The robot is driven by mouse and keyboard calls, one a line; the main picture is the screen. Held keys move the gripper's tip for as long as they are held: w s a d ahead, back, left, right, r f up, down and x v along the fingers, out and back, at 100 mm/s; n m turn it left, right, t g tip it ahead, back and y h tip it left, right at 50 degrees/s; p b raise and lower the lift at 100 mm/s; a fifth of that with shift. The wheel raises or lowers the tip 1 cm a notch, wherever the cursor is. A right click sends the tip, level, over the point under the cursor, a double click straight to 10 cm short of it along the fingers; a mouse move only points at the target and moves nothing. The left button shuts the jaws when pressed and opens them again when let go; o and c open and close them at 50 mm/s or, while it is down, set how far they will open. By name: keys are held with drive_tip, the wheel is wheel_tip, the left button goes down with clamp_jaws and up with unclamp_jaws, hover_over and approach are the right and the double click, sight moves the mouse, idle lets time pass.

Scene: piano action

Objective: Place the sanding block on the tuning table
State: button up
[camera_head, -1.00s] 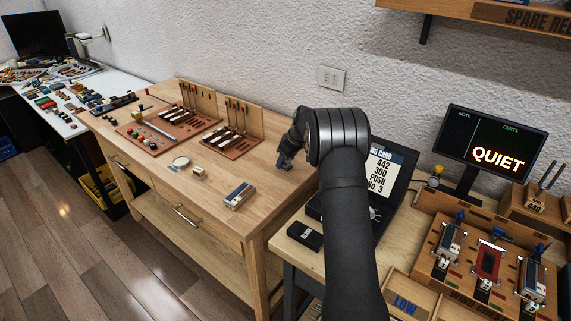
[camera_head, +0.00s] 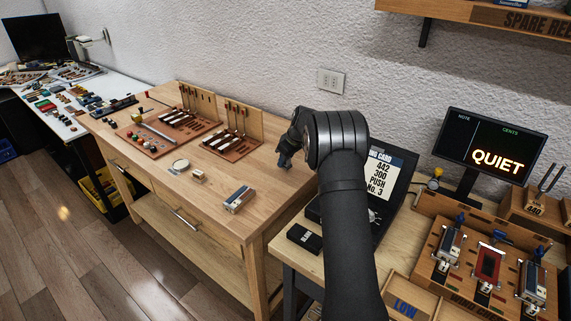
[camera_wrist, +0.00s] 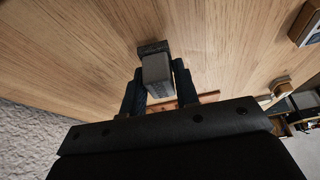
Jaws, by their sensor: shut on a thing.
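The sanding block (camera_wrist: 156,70) is a small grey block between the fingers of my gripper (camera_wrist: 158,88) in the wrist view. My gripper is shut on it, with a dark patch at its far end that may be shadow. In the head view my gripper (camera_head: 284,160) points down over the right rear part of the wooden table (camera_head: 225,182). The block is hard to make out there. Bare wood lies below it in the wrist view; whether it touches the wood I cannot tell. No label shows which surface is the tuning table.
Two racks of tools (camera_head: 232,145) stand at the table's back. A screen (camera_head: 492,145) and a jig (camera_head: 484,268) stand at right. Wood around my gripper is clear.

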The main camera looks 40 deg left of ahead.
wheel_tip(320, 180, up, 16)
idle(0.5)
wheel_tip(320, 180, down, 17)
drive_tip(key=shift+f, duration=0.2)
drive_tip(key=shift+v, duration=1.9)
clamp_jaws()
drive_tip(key=shift+f, duration=0.15)
drive_tip(key=shift+f, duration=0.25)
drive_tip(key=x, duration=0.2)
drive_tip(key=shift+a+f, duration=0.2)
drive_tip(key=shift+f, duration=0.1)
wheel_tip(320, 180, up, 15)
drive_tip(key=shift+a+r, duration=0.15)
drive_tip(key=shift+r, duration=0.05)
drive_tip(key=shift+f, duration=0.1)
